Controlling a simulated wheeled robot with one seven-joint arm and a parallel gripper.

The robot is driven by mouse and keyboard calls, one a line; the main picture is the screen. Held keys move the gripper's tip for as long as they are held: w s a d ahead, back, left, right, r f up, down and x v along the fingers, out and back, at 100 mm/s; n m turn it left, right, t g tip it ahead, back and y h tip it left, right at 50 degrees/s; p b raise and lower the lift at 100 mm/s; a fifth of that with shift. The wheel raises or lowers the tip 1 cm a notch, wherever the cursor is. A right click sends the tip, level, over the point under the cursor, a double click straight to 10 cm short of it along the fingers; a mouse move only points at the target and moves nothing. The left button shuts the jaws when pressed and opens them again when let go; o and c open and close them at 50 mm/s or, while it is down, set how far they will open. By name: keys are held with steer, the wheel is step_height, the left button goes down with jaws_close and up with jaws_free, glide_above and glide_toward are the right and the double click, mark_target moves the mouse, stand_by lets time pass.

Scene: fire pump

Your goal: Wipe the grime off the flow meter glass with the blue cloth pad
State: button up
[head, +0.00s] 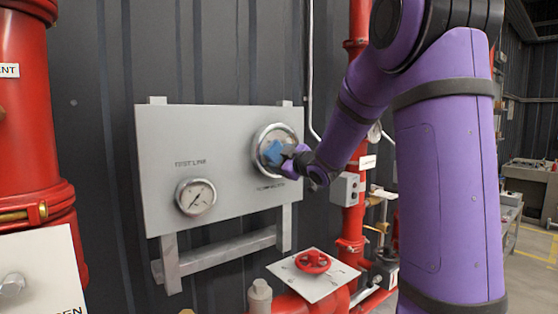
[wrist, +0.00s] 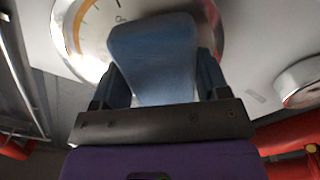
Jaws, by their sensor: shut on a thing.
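The flow meter (head: 263,136) is the larger round gauge at the upper right of the grey panel. Its rim and dial also show in the wrist view (wrist: 88,38). My gripper (head: 287,158) is at the meter's front and is shut on the blue cloth pad (head: 273,151). In the wrist view the pad (wrist: 153,55) sits between the two fingers of my gripper (wrist: 160,85), over part of the dial. I cannot tell whether the pad touches the glass. The pad and fingers hide much of the glass, and I cannot make out grime on the part that shows.
A smaller test line gauge (head: 195,197) is lower left on the grey panel (head: 225,135). A red handwheel (head: 313,261) on a pale plate stands below. A red vertical pipe (head: 352,222) and a grey switch box (head: 345,189) are right of the panel. A large red pipe (head: 28,110) stands left.

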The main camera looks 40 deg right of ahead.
mark_target(270, 154)
steer(key=shift+d+r, duration=0.9)
steer(key=shift+d, duration=2.6)
steer(key=shift+a, duration=5.7)
steer(key=shift+r, duration=0.9)
steer(key=d, duration=1.1)
steer(key=shift+w+d, duration=0.15)
steer(key=shift+d, duration=0.1)
steer(key=s, duration=0.6)
